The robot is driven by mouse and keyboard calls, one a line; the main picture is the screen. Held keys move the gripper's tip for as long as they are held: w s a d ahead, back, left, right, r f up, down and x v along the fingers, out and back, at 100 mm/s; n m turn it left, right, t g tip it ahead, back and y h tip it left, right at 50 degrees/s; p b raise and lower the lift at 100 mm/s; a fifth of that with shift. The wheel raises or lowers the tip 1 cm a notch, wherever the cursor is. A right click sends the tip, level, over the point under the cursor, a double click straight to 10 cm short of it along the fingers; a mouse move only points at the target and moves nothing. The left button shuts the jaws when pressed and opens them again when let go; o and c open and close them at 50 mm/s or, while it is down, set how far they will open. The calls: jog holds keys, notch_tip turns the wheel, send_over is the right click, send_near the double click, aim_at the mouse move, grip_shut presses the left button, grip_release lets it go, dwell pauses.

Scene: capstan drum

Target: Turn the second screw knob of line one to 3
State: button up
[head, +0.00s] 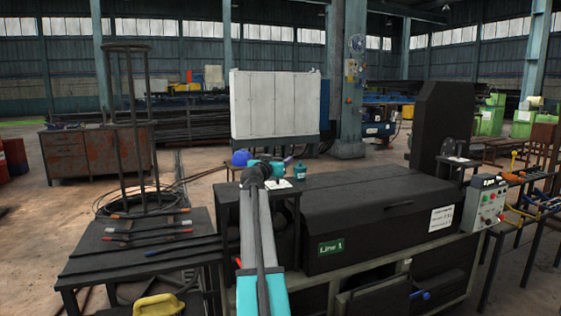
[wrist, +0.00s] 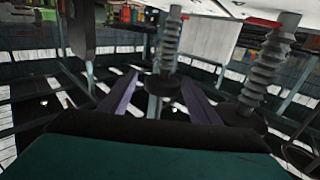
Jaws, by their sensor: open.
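The Line 1 machine (head: 380,215) is a dark housing with a green "Line 1" sign (head: 331,247). My arm reaches over its left end. In the head view my gripper (head: 287,161) is small and partly hidden by my wrist. In the wrist view its two fingers (wrist: 160,78) are spread and hold nothing. One grey ribbed screw (wrist: 170,42) shows between the fingertips; I cannot tell whether it is between them or beyond. A second ribbed screw (wrist: 268,70) stands to the right, outside the fingers. Which is the second knob, and any number markings, cannot be told.
A dark table (head: 140,235) with several tools stands at the left, with a yellow object (head: 158,305) below its front. A control box (head: 488,203) sits at the machine's right end. A white cabinet (head: 275,105) stands behind.

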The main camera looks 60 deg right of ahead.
jog(key=shift+w+a, duration=0.1)
jog(key=shift+a, duration=0.05)
jog(key=shift+b+v, duration=0.4)
jog(key=shift+v, duration=0.5)
jog(key=b+v, duration=0.1)
jog(key=v, duration=0.5)
jog(key=shift+b, duration=0.4)
jog(key=shift+s, duration=0.3)
